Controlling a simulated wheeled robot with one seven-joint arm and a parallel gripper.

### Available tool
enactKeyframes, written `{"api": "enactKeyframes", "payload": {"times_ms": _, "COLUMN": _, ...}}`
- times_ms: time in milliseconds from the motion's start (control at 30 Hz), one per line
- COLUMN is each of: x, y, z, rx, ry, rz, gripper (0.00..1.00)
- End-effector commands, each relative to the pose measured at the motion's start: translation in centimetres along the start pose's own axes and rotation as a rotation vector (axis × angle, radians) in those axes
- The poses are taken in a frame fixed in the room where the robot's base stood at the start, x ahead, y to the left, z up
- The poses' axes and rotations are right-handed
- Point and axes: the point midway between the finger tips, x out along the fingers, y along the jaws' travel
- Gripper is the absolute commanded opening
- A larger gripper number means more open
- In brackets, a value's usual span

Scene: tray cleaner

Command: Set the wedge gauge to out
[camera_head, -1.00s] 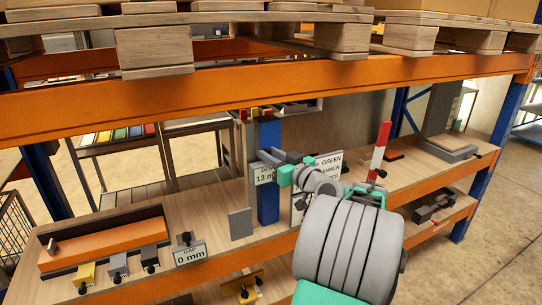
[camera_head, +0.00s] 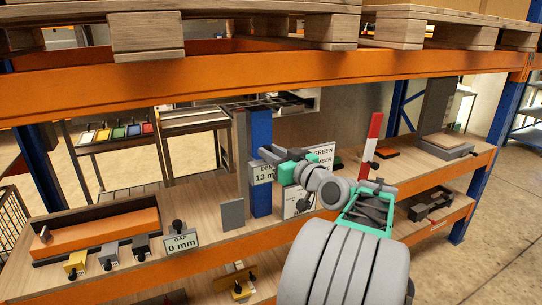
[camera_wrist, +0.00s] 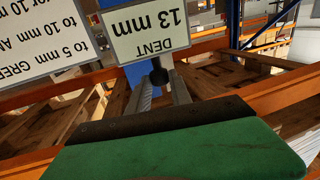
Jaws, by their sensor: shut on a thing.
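No label reading "wedge" shows. My gripper (camera_head: 263,152) is at the blue post, just above the DENT 13 mm sign (camera_head: 262,173). In the wrist view its two grey fingers (camera_wrist: 161,88) are shut on a small black knob (camera_wrist: 159,74) at the edge of the same sign (camera_wrist: 147,25), which appears upside down there. A GAP 0 mm sign (camera_head: 181,241) with a black knob (camera_head: 178,226) stands at the shelf's front edge, left of my gripper. Which of these is the wedge gauge I cannot tell.
A blue post (camera_head: 260,130) and a grey plate (camera_head: 232,214) stand beside the DENT sign. A white text sign (camera_head: 298,200) is partly behind my arm. A red-and-white post (camera_head: 372,143) stands to the right. An orange tray (camera_head: 98,232) and small blocks (camera_head: 108,256) are at left.

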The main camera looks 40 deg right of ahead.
Motion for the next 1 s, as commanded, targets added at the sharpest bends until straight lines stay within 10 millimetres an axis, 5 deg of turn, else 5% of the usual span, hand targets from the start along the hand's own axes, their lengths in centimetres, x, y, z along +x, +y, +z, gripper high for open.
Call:
{"api": "enactKeyframes", "payload": {"times_ms": 33, "x": -0.1, "y": 0.0, "z": 0.3, "rx": 0.005, "ry": -0.006, "rz": -0.002, "gripper": 0.0}}
{"api": "enactKeyframes", "payload": {"times_ms": 67, "x": -0.1, "y": 0.0, "z": 0.3, "rx": 0.005, "ry": -0.006, "rz": -0.002, "gripper": 0.27}}
{"api": "enactKeyframes", "payload": {"times_ms": 300, "x": 0.0, "y": -0.1, "z": 0.2, "rx": 0.004, "ry": -0.004, "rz": -0.002, "gripper": 0.46}}
{"api": "enactKeyframes", "payload": {"times_ms": 633, "x": -0.7, "y": 0.1, "z": 0.3, "rx": 0.003, "ry": -0.003, "rz": 0.002, "gripper": 0.47}}
{"api": "enactKeyframes", "payload": {"times_ms": 1000, "x": -7.4, "y": 0.1, "z": 0.3, "rx": 0.003, "ry": -0.003, "rz": 0.002, "gripper": 0.47}}
